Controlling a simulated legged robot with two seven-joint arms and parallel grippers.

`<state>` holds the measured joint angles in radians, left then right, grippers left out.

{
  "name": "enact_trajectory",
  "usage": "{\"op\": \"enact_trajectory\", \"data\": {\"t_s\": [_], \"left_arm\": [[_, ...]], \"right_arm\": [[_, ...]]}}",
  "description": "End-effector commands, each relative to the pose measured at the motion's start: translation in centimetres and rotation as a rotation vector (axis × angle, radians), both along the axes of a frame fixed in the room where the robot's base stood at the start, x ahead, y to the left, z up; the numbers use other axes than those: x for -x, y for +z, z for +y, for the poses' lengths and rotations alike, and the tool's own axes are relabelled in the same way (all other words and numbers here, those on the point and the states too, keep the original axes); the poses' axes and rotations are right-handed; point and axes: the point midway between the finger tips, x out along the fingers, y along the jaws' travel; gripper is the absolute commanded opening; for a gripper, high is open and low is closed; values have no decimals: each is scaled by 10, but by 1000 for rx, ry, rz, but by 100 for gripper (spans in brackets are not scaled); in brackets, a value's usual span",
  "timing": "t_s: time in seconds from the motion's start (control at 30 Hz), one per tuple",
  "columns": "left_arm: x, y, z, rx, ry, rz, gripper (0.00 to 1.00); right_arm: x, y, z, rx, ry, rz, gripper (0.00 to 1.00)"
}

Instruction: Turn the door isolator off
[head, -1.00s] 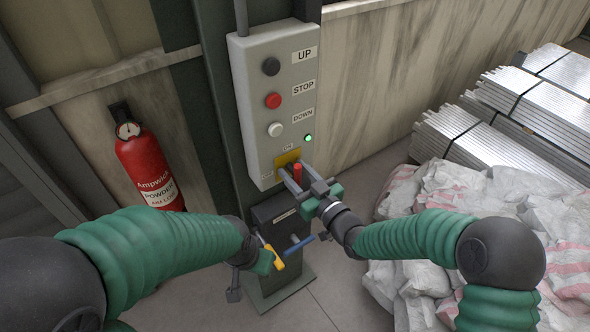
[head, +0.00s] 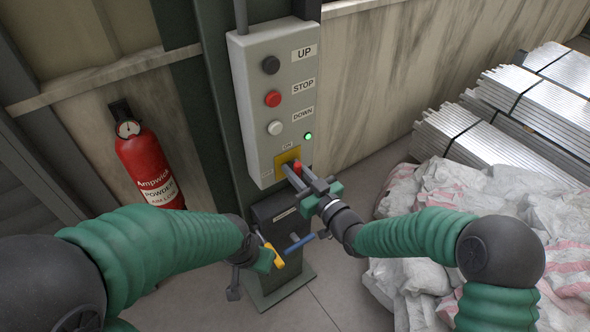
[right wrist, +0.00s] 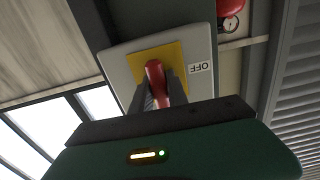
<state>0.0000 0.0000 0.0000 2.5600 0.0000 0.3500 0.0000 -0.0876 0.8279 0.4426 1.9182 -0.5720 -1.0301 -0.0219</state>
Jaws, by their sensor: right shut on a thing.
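The door isolator is a red handle (head: 298,167) on a yellow plate (head: 281,159) low on a grey control box (head: 266,100). A small label above the plate seems to read ON, and a faint one is at its left. My right gripper (head: 292,173) is shut on the red handle. In the right wrist view, the handle (right wrist: 154,78) shows between the fingers, in front of the yellow plate (right wrist: 135,63). An upside-down OFF label (right wrist: 201,68) is beside the plate. My left gripper (head: 272,258) is lower left of the box; its jaws are unclear.
The box carries black UP (head: 271,65), red STOP (head: 273,99) and white DOWN (head: 275,128) buttons and a lit green lamp (head: 308,136). A fire extinguisher (head: 147,165) hangs at left. White sacks (head: 430,225) and strapped metal bars (head: 500,125) are at right.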

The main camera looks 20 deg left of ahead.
Motion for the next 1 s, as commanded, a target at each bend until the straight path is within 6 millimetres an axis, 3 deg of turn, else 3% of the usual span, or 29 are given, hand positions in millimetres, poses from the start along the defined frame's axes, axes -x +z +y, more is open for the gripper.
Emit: {"op": "enact_trajectory", "data": {"t_s": [0.37,1.0], "left_arm": [[0,0,0,0,0,0,0],[0,7,0,0,0,0,0]], "right_arm": [[-1,-1,-1,-130,-2,167,0],[-3,-2,-3,-503,-4,647,0]]}}
